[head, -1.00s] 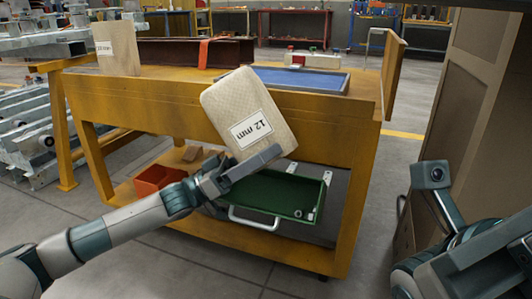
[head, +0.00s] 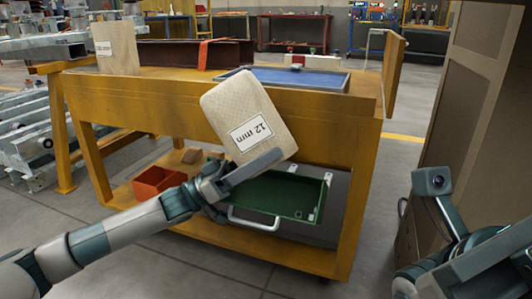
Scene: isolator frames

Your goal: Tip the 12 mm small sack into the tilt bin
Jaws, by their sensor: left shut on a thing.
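The small sack (head: 240,107) is beige with a white label reading "12 mm". It is tilted and held in the air in front of the workbench. My left gripper (head: 252,170) is shut on its lower end. The green tilt bin (head: 285,196), with a white front handle (head: 252,219), is below and behind the sack at the bench's lower level. My left gripper and the sack hide its left part.
The yellow workbench (head: 330,135) has a blue mat tray (head: 300,80), a dark steel beam (head: 180,53) and another labelled board or sack (head: 116,48) on top. A red bin (head: 158,181) sits on its lower shelf. A tall brown cabinet (head: 475,100) stands at the right.

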